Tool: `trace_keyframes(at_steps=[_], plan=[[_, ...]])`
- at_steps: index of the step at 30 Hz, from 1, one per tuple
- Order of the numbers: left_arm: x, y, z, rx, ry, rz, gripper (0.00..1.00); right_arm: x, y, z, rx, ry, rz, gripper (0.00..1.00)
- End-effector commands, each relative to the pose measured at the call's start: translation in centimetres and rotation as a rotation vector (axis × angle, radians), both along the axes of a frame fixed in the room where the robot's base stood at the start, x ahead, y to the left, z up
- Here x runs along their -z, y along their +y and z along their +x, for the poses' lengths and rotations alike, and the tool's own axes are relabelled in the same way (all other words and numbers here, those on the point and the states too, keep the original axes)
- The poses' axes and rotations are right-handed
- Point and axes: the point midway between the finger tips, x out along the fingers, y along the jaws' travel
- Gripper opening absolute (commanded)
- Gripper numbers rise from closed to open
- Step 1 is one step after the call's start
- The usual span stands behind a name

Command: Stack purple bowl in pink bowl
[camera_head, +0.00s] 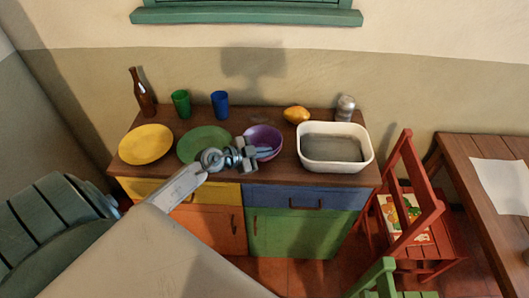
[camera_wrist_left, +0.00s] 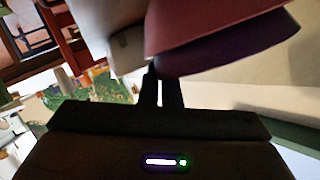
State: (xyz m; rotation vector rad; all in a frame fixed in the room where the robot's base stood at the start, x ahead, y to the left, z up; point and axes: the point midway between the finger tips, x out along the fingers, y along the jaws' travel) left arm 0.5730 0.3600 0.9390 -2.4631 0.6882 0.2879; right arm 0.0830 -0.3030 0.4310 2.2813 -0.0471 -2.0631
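The purple bowl (camera_head: 262,131) stands on the wooden counter, just left of the white basin. In the left wrist view the purple bowl (camera_wrist_left: 225,52) lies against a pink bowl (camera_wrist_left: 205,22), most of which is cut off by the frame. I cannot tell how deeply they nest; the pink bowl is not clearly distinguishable in the head view. My left gripper (camera_head: 263,150) is at the near side of the purple bowl. In the wrist view its narrow fingers (camera_wrist_left: 161,78) are close together on the purple bowl's edge. My right gripper is not in view.
A green plate (camera_head: 200,140) and yellow plate (camera_head: 146,144) lie to the left. The white basin (camera_head: 335,165) and a shaker (camera_head: 345,107) are right.

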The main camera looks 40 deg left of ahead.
Motion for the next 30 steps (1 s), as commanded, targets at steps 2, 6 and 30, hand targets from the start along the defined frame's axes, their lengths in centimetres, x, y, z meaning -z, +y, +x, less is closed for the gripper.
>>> trace_keyframes(at_steps=[2, 6, 30], plan=[[-0.1, 0.0, 0.0, 0.000, -0.002, 0.001, 0.00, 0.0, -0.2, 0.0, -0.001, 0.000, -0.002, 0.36], [0.1, 0.0, 0.0, 0.000, -0.002, 0.000, 0.00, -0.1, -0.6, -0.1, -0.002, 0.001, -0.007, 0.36], [-1.1, 1.5, -3.1, 0.003, 0.003, 0.008, 0.25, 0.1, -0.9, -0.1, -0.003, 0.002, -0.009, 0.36]])
